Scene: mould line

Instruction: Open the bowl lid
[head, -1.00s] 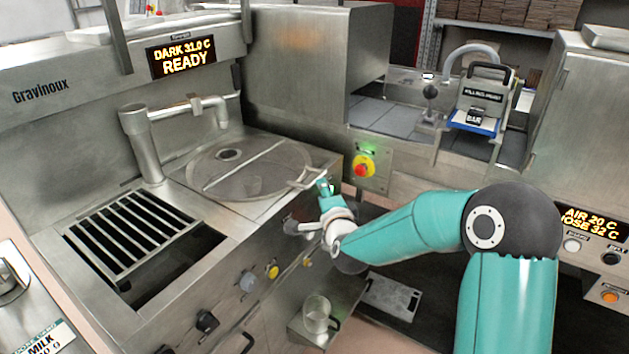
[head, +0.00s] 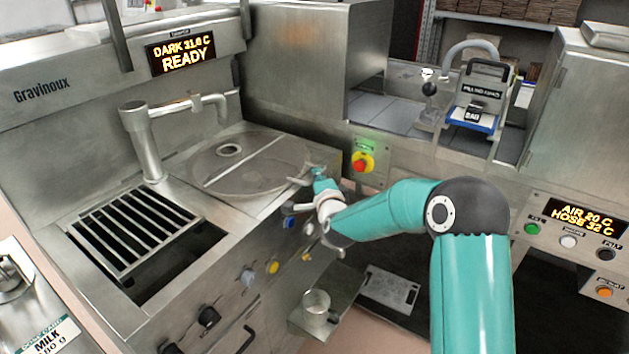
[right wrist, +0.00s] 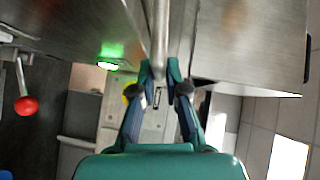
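The bowl lid (head: 235,178) is a round, see-through grey disc with a straight bar across it. It lies flat over the bowl in the steel counter, left of my right arm. Its handle sticks out at the right edge of the lid. My right gripper (head: 310,177) is at this handle. In the right wrist view, the two fingertips of the right gripper (right wrist: 160,70) are drawn close on both sides of a metal bar (right wrist: 160,30), which looks like the handle. The exact contact is small in the head view. My left gripper is not in view.
A tap (head: 146,145) stands behind left of the lid, with a slotted grate (head: 130,228) in front. A red stop button (head: 361,163) sits on the panel right of the lid. A clear cup (head: 317,302) stands on a low shelf below.

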